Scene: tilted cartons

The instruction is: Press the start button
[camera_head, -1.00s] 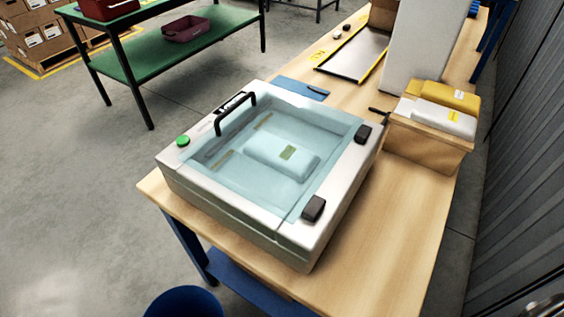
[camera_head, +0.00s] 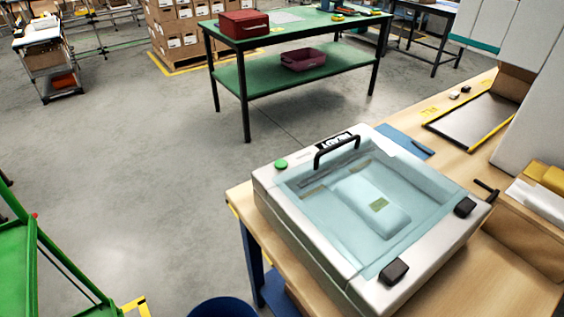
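The machine stands on a wooden table (camera_head: 443,295) and has a clear bluish lid with a black handle (camera_head: 337,150). The lid looks closed. A pale packet with a small green label (camera_head: 379,204) lies under it. Two black blocks, which look like hinges, are on the right side of the rim. Neither of my grippers is in view.
A blue bin (camera_head: 222,308) stands on the floor below the table. A wooden box with white and yellow packets (camera_head: 540,200) is at the right. A green two-shelf table (camera_head: 290,80) stands behind. A green frame (camera_head: 30,262) is at the lower left. The grey floor between is clear.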

